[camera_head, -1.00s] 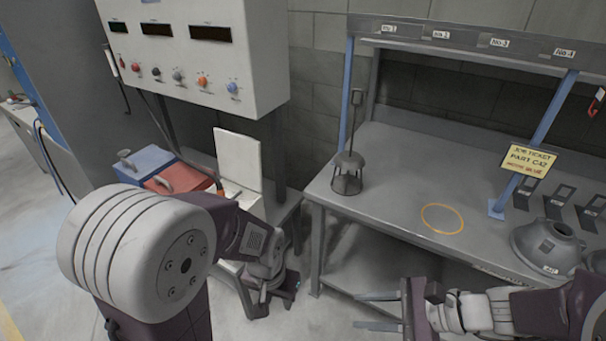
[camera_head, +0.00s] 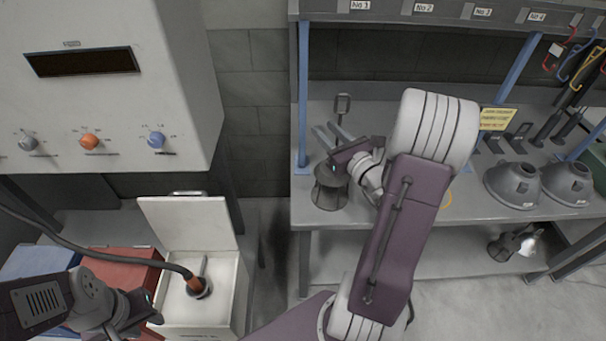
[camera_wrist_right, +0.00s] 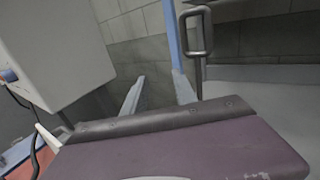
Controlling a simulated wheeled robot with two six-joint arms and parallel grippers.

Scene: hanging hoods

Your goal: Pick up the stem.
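The stem (camera_head: 342,103), a dark upright rod with a loop handle on top, stands in a dark round open stand (camera_head: 330,190) at the bench's left end. Its loop and rod also show in the right wrist view (camera_wrist_right: 198,42). My right gripper (camera_head: 328,133) is open and empty, with its two fingers apart, close to the rod above the stand.
The white box (camera_head: 190,225) holds a cable end with an orange collar (camera_head: 195,284). Red (camera_head: 115,270) and blue (camera_head: 40,262) cases stand beside it. A blue post (camera_head: 303,95) rises close to the stem. Grey hoods (camera_head: 520,185) sit on the bench's right.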

